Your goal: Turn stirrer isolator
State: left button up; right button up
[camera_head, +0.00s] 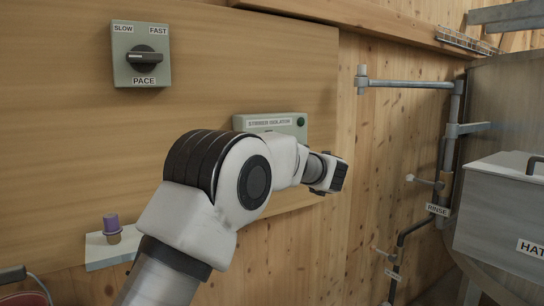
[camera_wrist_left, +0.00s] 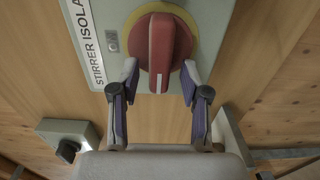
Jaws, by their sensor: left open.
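The stirrer isolator is a grey-green box (camera_head: 296,133) with a label on the wooden wall. In the head view my arm hides its lower part and its knob. The left wrist view shows its red knob (camera_wrist_left: 173,45) on a yellow ring (camera_wrist_left: 188,15). The knob's pale stripe runs up and down in that picture, roughly along the label's length. My left gripper (camera_wrist_left: 159,76) is open, its fingertips on either side of the knob's near end. I cannot tell whether they touch it. In the head view its fingers are hidden. My right gripper is not in view.
A PACE box (camera_head: 120,71) with a black knob is at the upper left. Pipes with a RINSE tag (camera_head: 437,210) and a metal hatch box (camera_head: 500,225) stand at right.

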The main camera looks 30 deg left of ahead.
pick_arm(q)
jog(key=v, duration=1.2)
